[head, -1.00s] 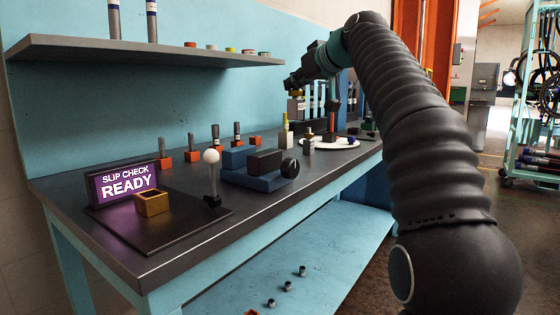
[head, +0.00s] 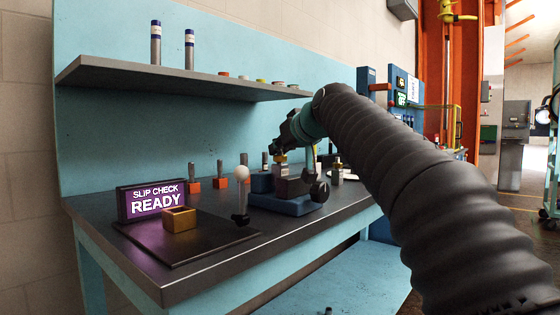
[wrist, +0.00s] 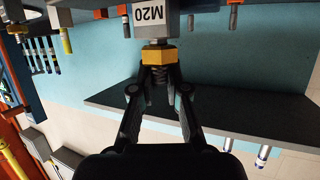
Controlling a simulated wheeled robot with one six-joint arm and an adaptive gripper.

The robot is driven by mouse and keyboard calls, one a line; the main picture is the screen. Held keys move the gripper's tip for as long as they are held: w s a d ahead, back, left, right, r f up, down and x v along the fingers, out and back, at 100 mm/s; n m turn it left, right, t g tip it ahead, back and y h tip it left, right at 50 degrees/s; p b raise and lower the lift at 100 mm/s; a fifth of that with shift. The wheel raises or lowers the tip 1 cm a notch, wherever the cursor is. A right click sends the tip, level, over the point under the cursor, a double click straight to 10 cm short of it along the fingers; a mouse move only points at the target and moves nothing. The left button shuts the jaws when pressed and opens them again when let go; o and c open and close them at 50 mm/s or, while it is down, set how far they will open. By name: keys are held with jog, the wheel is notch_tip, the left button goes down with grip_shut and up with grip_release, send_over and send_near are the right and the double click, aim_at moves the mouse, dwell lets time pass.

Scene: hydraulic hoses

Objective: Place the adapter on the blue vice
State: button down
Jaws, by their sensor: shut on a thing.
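My gripper (head: 277,148) is shut on the adapter, a small piece with a gold hex collar (wrist: 156,55) and a grey end. The adapter (head: 281,158) is upright just above the jaws of the blue vice (head: 290,205). I cannot tell whether it touches the vice. The vice has a blue base, dark jaws and a round black knob, and stands on the dark bench. In the wrist view, which is upside down, my fingertips (wrist: 158,70) pinch the adapter.
Fittings in orange holders (head: 220,174) stand behind. A shelf (head: 170,78) hangs above.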

jog(key=shift+f, duration=0.7)
jog(key=shift+f, duration=0.15)
jog(key=c, duration=1.2)
grip_release()
jog(key=shift+s+d+r, duration=0.1)
jog(key=shift+s+r, duration=0.05)
jog(key=shift+r, duration=0.05)
jog(key=v, duration=1.1)
jog(key=shift+s+d, duration=0.2)
jog(key=shift+s, duration=0.1)
jog(key=shift+f, duration=0.1)
